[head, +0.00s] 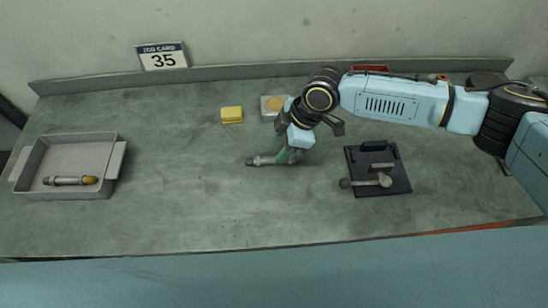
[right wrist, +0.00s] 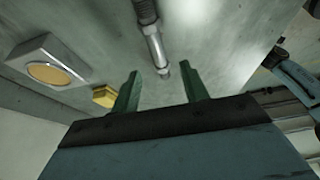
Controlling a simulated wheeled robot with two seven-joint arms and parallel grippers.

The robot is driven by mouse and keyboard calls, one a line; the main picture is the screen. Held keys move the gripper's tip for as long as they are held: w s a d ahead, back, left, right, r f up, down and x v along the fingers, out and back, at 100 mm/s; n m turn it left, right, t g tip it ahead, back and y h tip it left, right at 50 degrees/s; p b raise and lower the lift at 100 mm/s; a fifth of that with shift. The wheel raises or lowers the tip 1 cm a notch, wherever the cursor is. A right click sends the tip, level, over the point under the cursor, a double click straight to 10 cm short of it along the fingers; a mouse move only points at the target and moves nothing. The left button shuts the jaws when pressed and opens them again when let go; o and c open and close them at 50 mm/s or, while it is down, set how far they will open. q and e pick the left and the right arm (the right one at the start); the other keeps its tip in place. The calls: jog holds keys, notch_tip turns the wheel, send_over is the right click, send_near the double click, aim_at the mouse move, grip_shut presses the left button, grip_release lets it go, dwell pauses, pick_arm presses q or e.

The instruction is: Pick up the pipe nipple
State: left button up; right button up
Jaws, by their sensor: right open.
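A grey metal pipe piece (head: 263,160), which looks like the pipe nipple, lies on the bench near the middle, its right part hidden by my gripper. My right gripper (head: 291,157) is over its right end, with green fingers pointing down. In the right wrist view the pipe piece (right wrist: 154,43) has a thicker dark ribbed end and a slim bright shaft. Its slim end shows between the open fingertips (right wrist: 161,69), with a gap on both sides. I cannot tell how high the fingertips are. My left gripper is not in view.
A grey tray (head: 116,160) at left holds a similar pipe with a brass-coloured end (head: 89,180). A yellow block (head: 232,115) and a grey block with a tan disc (head: 266,112) stand behind. A black plate (head: 397,184) with metal parts lies right. Bench is clear between tray and pipe.

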aim_at(270, 158)
jog(key=shift+x, duration=3.15)
jog(key=shift+r, duration=0.1)
jog(key=shift+c, duration=0.4)
jog(key=shift+w, duration=0.1)
grip_shut()
